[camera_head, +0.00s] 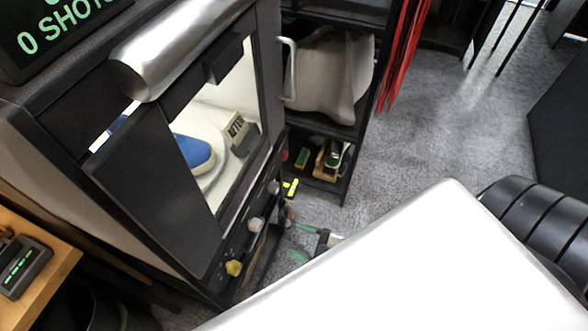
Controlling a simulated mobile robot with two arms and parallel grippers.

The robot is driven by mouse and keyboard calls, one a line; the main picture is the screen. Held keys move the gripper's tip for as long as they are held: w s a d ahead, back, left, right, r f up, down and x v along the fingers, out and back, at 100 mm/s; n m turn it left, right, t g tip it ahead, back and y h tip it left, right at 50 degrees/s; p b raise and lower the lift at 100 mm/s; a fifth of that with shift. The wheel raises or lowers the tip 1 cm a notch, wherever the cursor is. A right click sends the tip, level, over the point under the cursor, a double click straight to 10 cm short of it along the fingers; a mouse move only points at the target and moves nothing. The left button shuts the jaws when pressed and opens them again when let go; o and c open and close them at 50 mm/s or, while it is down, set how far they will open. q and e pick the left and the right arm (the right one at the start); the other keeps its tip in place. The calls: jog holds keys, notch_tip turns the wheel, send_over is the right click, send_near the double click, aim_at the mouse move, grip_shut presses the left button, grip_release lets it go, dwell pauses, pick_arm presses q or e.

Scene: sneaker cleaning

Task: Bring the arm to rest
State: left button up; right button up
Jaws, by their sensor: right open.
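My right gripper (301,242) shows small beyond the edge of my large white arm link. Its two green-tipped fingers are apart, with nothing visible between them. It is over the grey carpet, to the right of the black cabinet's (150,185) lower front. Much of my right arm is hidden behind the white link. My left gripper is not in view. A blue shoe (195,152) sits on a round white surface inside the lit cabinet, partly hidden by the cabinet's front.
A small sign (237,127) stands beside the shoe. Coloured knobs, one yellow (234,268), line the cabinet's lower front. A black shelf (320,125) holds a beige bag (330,72) and brushes. Red strips (403,50) hang beside it. Carpet (430,120) is clear at upper right.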

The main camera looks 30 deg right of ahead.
dwell(0.4)
jog(key=s+d+f+m+g+h+p, duration=0.1)
jog(key=s+d+f+m+g+h, duration=0.15)
jog(key=f, duration=0.35)
jog(key=s+d+f+m+g+h, duration=0.1)
jog(key=s+d+f+m+h, duration=0.15)
jog(key=f, duration=0.45)
jog(key=s+d+f+m+g+h+p, duration=0.1)
jog(key=d+f+m+g+h, duration=0.1)
jog(key=f+h, duration=0.3)
jog(key=s+a+f+m+g, duration=0.1)
jog(key=s+f+g, duration=0.3)
jog(key=s, duration=0.5)
jog(key=s+f+m+g+h+p, duration=0.1)
jog(key=s+f+m+g, duration=0.2)
jog(key=s+f, duration=0.4)
jog(key=shift+s+a+m+g, duration=0.3)
jog(key=shift+s+a+g, duration=0.1)
jog(key=shift+s, duration=0.6)
